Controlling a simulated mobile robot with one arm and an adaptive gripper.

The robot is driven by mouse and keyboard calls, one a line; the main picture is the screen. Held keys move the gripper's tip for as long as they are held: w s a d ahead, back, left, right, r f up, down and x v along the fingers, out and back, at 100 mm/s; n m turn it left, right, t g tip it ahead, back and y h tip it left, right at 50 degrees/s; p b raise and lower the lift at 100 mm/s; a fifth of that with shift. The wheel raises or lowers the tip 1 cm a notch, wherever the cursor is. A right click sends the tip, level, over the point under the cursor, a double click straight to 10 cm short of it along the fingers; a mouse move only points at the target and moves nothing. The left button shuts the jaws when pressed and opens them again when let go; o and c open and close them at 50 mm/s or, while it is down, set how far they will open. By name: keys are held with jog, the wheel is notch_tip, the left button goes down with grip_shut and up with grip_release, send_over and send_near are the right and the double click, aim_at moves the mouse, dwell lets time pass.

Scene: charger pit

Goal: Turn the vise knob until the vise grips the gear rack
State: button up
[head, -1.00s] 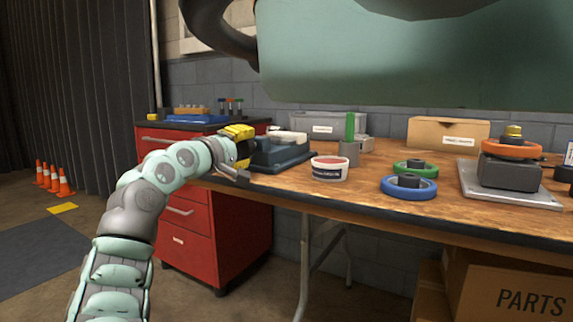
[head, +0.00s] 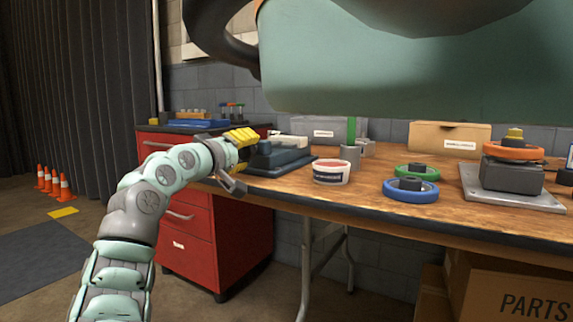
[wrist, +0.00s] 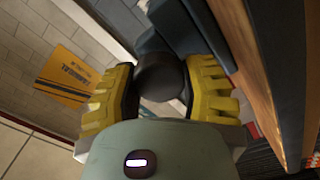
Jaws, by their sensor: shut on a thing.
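The dark vise (head: 276,158) stands at the left end of the wooden workbench. My gripper (head: 244,150), with yellow finger pads, is at its left side. In the wrist view my gripper (wrist: 162,78) is shut on the round black vise knob (wrist: 160,80), one pad on each side. The dark vise body (wrist: 185,28) lies just beyond the knob. A pale grey piece (head: 288,141) shows at the top of the vise; I cannot tell whether it is the gear rack or whether the jaws touch it. In the head view my fingers hide the knob.
A white tub (head: 331,171), a blue ring (head: 411,194) and a green ring (head: 417,175) stand to the right on the workbench (head: 370,205). A red drawer cabinet (head: 215,240) is behind my arm. Grey and cardboard boxes (head: 449,136) line the back.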

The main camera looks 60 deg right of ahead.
jog(key=o, duration=0.7)
jog(key=shift+w+f, duration=0.1)
jog(key=shift+f, duration=0.1)
jog(key=o, duration=0.5)
jog(key=shift+r, duration=0.15)
jog(key=shift+a, duration=0.15)
jog(key=a, duration=0.8)
jog(key=s+a, duration=0.1)
jog(key=a, duration=0.2)
jog(key=shift+a, duration=0.4)
